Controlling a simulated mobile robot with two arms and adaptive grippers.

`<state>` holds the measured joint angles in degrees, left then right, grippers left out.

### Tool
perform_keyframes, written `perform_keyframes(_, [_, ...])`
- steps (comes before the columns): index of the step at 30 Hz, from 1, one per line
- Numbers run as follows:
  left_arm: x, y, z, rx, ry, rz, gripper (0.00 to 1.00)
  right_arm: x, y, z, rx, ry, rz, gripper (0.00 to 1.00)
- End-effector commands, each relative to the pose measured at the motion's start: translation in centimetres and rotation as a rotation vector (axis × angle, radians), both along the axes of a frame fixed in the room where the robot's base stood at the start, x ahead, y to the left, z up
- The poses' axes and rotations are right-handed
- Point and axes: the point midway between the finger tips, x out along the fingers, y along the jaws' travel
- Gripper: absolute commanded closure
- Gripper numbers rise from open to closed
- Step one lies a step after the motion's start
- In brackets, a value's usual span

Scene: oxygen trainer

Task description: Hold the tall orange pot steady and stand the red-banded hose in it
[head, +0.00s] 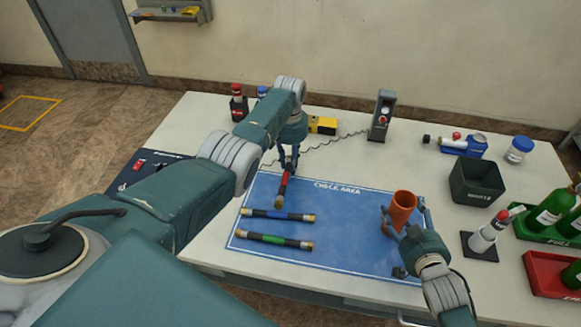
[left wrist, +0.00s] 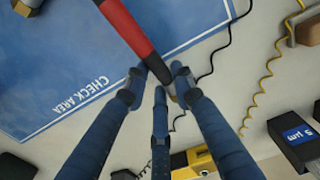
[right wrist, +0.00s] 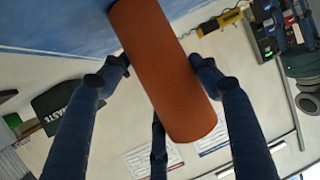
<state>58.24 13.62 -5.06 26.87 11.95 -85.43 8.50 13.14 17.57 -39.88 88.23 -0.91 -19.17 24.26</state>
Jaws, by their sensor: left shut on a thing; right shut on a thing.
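The tall orange pot (head: 401,209) stands at the right part of the blue check-area mat (head: 340,240). My right gripper (head: 403,222) is shut on the pot, which also shows between its fingers in the right wrist view (right wrist: 165,70). The red-banded hose (head: 283,188) is at the upper left of the mat, tilted, with its brass end low. My left gripper (head: 289,160) is shut on the hose near its upper end; the red band shows in the left wrist view (left wrist: 128,30). The pot's inside is mostly hidden. The hose is well left of the pot.
A blue-banded hose (head: 278,215) and a green-banded hose (head: 274,240) lie on the mat. A dark bin (head: 476,183), a white bottle (head: 487,235) and green cylinders (head: 551,208) stand to the right. A grey device (head: 381,115) with a coiled cord stands behind the mat.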

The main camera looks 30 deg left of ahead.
Motion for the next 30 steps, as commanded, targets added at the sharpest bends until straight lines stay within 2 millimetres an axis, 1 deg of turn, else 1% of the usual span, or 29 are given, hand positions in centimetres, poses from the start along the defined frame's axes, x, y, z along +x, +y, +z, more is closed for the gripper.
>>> perform_keyframes(1, [0.3,0.1,1.4,0.001,-0.008,0.0,1.0,0.0,0.0,0.1,0.0,-0.001,0.0,0.65])
perform_keyframes(4, [0.2,0.1,3.6,0.001,-0.007,0.001,1.0,0.0,0.0,0.1,0.0,-0.001,0.0,0.65])
perform_keyframes(9, [0.2,0.1,6.2,0.001,-0.005,0.001,1.0,0.0,0.0,0.0,0.0,-0.001,0.0,0.65])
perform_keyframes(11, [0.4,0.0,6.7,0.003,-0.01,-0.004,1.0,0.0,0.0,0.0,0.0,-0.001,0.0,0.65])
perform_keyframes(14, [1.6,-0.1,7.0,0.016,-0.045,-0.027,1.0,0.0,0.0,0.0,0.0,-0.001,0.0,0.65])
perform_keyframes(17, [3.6,-0.8,7.0,0.041,-0.121,-0.072,1.0,0.0,0.0,0.0,0.0,-0.001,0.0,0.65])
perform_keyframes(19, [5.3,-1.8,7.2,0.064,-0.204,-0.118,1.0,0.0,0.0,0.0,0.0,-0.001,0.0,0.65])
perform_keyframes(23, [7.5,-4.1,8.0,0.099,-0.358,-0.192,1.0,0.0,0.0,0.0,0.0,-0.001,0.0,0.65])
perform_keyframes(26, [8.7,-6.6,9.1,0.119,-0.495,-0.251,1.0,0.0,0.0,0.0,0.0,0.0,0.0,0.65])
perform_keyframes(29, [9.4,-9.9,10.6,0.134,-0.665,-0.315,1.0,0.0,0.0,0.0,0.0,-0.001,0.0,0.65])
perform_keyframes(30, [9.5,-11.5,11.5,0.137,-0.746,-0.341,1.0,0.0,0.0,0.0,0.0,-0.001,0.0,0.65])
